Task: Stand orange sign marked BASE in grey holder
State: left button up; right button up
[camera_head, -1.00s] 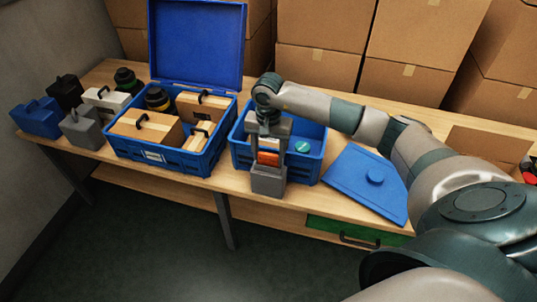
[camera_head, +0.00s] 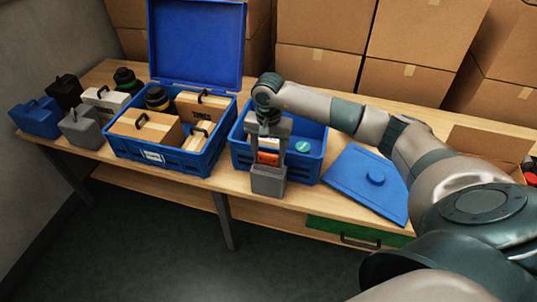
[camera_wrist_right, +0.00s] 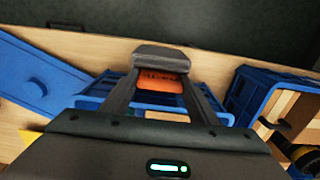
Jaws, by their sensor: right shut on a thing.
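The orange sign (camera_head: 268,158) is between the fingers of my right gripper (camera_head: 269,160), directly above the grey holder (camera_head: 268,181). It also shows in the right wrist view (camera_wrist_right: 163,82), with dark lettering partly visible. The gripper points down, one finger at each side of the sign, and is shut on it. The grey holder (camera_wrist_right: 161,57) is at the fingertips, by the table's front edge. The sign's lower edge meets the holder's top in the picture; I cannot tell whether it is seated inside. My left gripper is out of view.
A blue bin (camera_head: 312,157) with a green round item (camera_head: 302,147) stands just behind the gripper. A blue lid (camera_head: 362,187) lies to the right. Cardboard boxes (camera_head: 320,60) line the back.

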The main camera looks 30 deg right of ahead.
jog(key=o, duration=1.7)
jog(key=shift+o, duration=0.2)
jog(key=shift+r+p, duration=1.15)
jog(key=shift+r, duration=2.35)
